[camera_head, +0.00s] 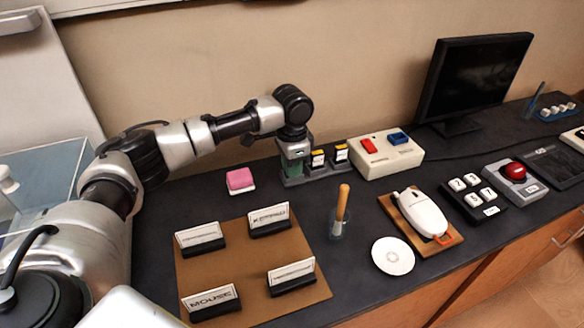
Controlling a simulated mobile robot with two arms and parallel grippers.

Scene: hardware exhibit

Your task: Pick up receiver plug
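My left arm reaches in from the left, and my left gripper (294,152) points down at the left end of a small grey stand (293,183). A green part shows below the gripper there. The fingers are small and partly hidden, so I cannot tell whether they are open or closed on anything. I cannot tell which piece is the receiver plug. My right gripper is out of view.
A beige box (386,158) with red and blue parts stands right of the stand. A brown board (245,262) holds several label cards. A monitor (474,78) stands behind.

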